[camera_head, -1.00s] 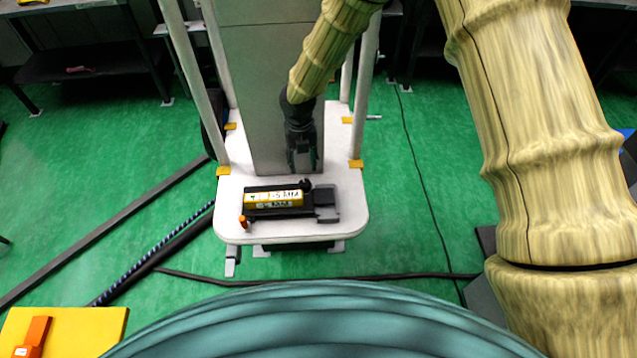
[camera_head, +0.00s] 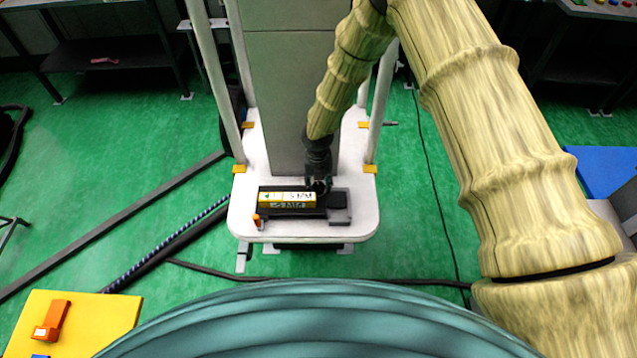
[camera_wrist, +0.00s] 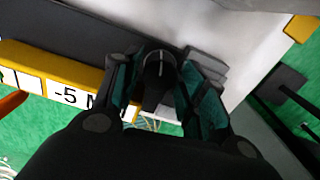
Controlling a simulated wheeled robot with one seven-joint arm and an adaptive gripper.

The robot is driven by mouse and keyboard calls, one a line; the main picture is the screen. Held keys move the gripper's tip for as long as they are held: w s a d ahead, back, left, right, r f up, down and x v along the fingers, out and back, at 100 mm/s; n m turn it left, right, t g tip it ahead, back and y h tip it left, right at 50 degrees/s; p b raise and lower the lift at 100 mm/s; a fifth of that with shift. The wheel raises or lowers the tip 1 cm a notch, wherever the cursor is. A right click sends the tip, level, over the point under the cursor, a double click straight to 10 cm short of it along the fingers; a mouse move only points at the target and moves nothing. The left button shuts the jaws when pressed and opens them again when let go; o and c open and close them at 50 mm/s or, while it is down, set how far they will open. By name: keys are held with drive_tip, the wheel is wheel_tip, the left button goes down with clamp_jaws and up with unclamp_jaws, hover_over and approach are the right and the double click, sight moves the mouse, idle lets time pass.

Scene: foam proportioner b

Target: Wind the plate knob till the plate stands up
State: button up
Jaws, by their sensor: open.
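The device lies on the white platform, with a yellow labelled body (camera_head: 287,200) and a dark grey flat part (camera_head: 338,201) at its right end. That part looks flat, not standing; I cannot tell for certain that it is the plate. A black round knob with a pale line (camera_wrist: 160,67) sits between my fingers in the wrist view. My gripper (camera_head: 318,184) points down at the device's back edge and mostly hides the knob in the head view. In the wrist view my gripper (camera_wrist: 165,85) is open, with one finger on each side of the knob. Finger contact is unclear.
The white platform (camera_head: 245,190) has upright poles and a grey column (camera_head: 290,100) close behind the device. An orange lever (camera_head: 257,219) is at the device's left end. A yellow table (camera_head: 100,315) stands front left. Dark cables lie on the green floor.

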drive_tip(key=shift+f, duration=0.25)
drive_tip(key=shift+c, duration=0.2)
drive_tip(key=c, duration=0.7)
drive_tip(key=m+b, duration=0.2)
drive_tip(key=m, duration=0.2)
drive_tip(key=shift+m+b, duration=0.65)
drive_tip(key=shift+m, duration=2.05)
drive_tip(key=shift+s, duration=0.1)
drive_tip(key=o, duration=0.7)
